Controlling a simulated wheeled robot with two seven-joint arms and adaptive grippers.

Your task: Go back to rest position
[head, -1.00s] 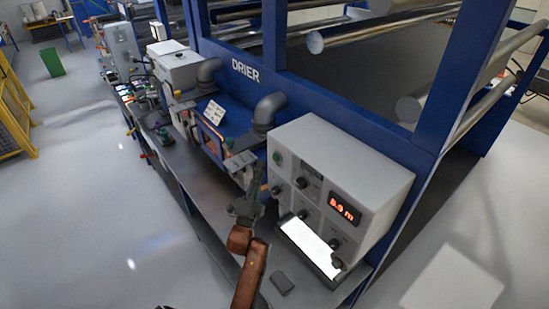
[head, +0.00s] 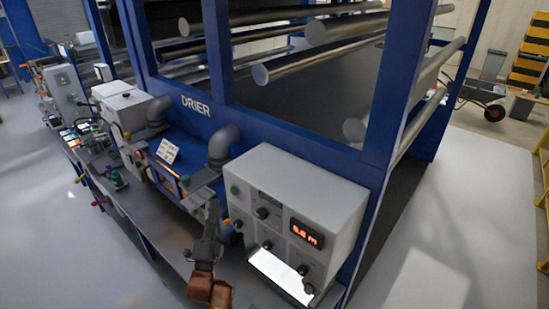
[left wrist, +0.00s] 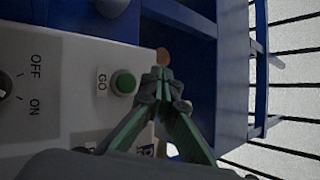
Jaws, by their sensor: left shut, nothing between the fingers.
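My left gripper (head: 213,206) is shut and empty, just left of the grey control box (head: 318,205) on the machine's side shelf. In the left wrist view its green fingers (left wrist: 163,82) meet at the tips. They point past the round green GO button (left wrist: 124,83), with a visible gap beside it. The same button (head: 235,190) shows on the box front in the head view. My right gripper is not in view.
The blue drier frame (head: 225,70) with metal rollers (head: 330,28) stands behind the box. A grey pipe (head: 223,145) rises beside the gripper. More equipment (head: 125,105) lines the shelf to the left. The floor at right (head: 450,220) is clear.

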